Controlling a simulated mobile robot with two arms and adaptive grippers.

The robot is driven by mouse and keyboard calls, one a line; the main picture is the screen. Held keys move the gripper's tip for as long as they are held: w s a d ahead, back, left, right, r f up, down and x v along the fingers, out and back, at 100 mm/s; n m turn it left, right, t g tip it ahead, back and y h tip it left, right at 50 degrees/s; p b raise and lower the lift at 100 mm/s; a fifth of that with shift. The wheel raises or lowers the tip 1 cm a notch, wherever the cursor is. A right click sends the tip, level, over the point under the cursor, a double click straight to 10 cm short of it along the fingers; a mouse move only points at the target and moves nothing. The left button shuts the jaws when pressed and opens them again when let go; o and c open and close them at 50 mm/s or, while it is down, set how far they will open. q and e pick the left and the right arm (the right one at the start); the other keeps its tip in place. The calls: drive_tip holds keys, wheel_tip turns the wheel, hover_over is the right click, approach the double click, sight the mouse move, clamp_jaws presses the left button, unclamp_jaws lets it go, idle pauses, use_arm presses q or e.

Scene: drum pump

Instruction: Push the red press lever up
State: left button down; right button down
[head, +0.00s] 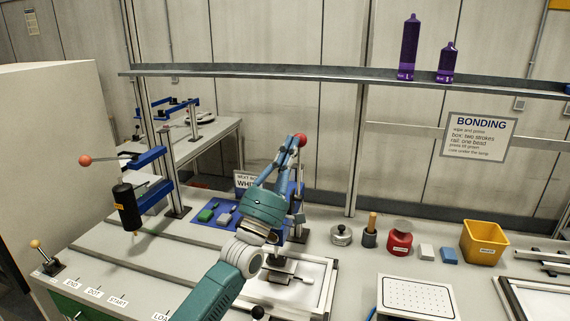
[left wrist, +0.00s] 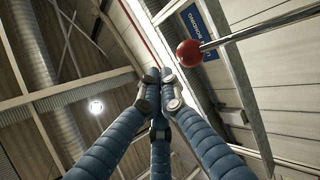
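The red ball knob of the press lever (head: 301,140) shows in the head view just right of my left gripper's tips. In the left wrist view the red knob (left wrist: 188,53) sits on a metal rod that comes in from the right. My left gripper (head: 288,150) points upward in front of the press. In the left wrist view its fingers (left wrist: 160,76) meet at the tips with nothing between them. The knob is close beside the tips; I cannot tell if they touch. My arm hides much of the press. My right gripper is not in view.
A second red-knobbed lever (head: 86,160) is at the left, by a black cylinder (head: 127,205). A metal shelf (head: 320,74) with purple bottles runs above the bench. To the right are a red-based container (head: 399,243), a yellow bin (head: 482,246) and a perforated white plate (head: 415,300).

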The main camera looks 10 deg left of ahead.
use_arm(q)
drive_tip(key=shift+n+g+y, duration=0.5)
drive_tip(key=shift+g+y, duration=0.2)
drive_tip(key=shift+g, duration=0.1)
drive_tip(key=shift+w+r+p, duration=0.2)
drive_tip(key=shift+w+p, duration=0.1)
drive_tip(key=shift+w, duration=0.6)
drive_tip(key=shift+w+r+p, duration=0.25)
drive_tip(key=shift+w, duration=0.65)
drive_tip(key=shift+w+r+p, duration=0.2)
drive_tip(key=shift+w+p, duration=0.1)
drive_tip(key=shift+w, duration=0.6)
drive_tip(key=shift+w, duration=0.1)
drive_tip(key=shift+d, duration=0.1)
